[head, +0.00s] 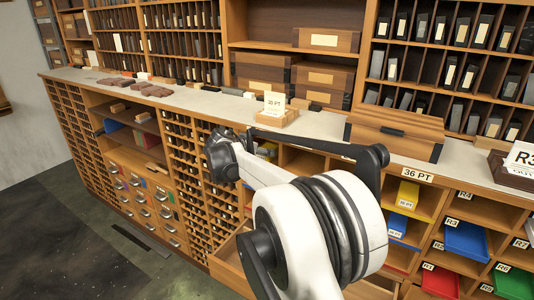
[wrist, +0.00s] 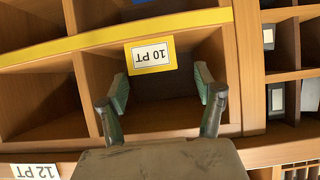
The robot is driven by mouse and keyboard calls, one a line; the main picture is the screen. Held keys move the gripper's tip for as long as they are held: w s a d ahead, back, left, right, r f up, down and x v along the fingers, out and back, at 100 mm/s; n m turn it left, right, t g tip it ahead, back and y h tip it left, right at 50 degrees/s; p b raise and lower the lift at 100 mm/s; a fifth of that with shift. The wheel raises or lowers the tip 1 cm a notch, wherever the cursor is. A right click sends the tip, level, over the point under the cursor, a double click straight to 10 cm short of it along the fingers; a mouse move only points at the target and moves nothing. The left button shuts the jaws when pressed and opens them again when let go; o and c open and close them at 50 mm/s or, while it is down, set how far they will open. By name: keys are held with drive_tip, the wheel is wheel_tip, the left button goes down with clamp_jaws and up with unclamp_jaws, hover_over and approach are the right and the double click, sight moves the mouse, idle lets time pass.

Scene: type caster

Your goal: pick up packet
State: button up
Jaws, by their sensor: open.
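In the wrist view, which is upside down, a yellow-edged piece with a white "10 PT" label (wrist: 150,56) sits in a wooden compartment, by a yellow strip; it looks like a packet's labelled face. My gripper (wrist: 160,82) is open, its two greenish-padded fingers apart and pointing into that compartment. The label lies beyond the fingertips, roughly between them in the picture, and I see no contact. In the head view my arm covers this area, and my fingers cannot be made out. Other packets show there: a yellow one (head: 407,195) and a blue one (head: 397,226) in cubbies at right.
Wooden dividers (wrist: 88,95) stand close around my fingers. A "12 PT" label (wrist: 36,171) is at the lower left of the wrist view. A pale counter (head: 205,96) runs above the cubbies, with a card stand (head: 276,116) and a wooden box (head: 395,130) on it.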

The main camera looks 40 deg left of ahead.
drive_tip(key=x, duration=0.3)
drive_tip(key=shift+w+d+f+p, duration=0.15)
drive_tip(key=shift+w+d+p, duration=0.1)
drive_tip(key=shift+w+p, duration=0.15)
drive_tip(key=shift+w+a+f, duration=0.15)
drive_tip(key=shift+w+f, duration=0.15)
drive_tip(key=shift+w, duration=0.1)
clamp_jaws()
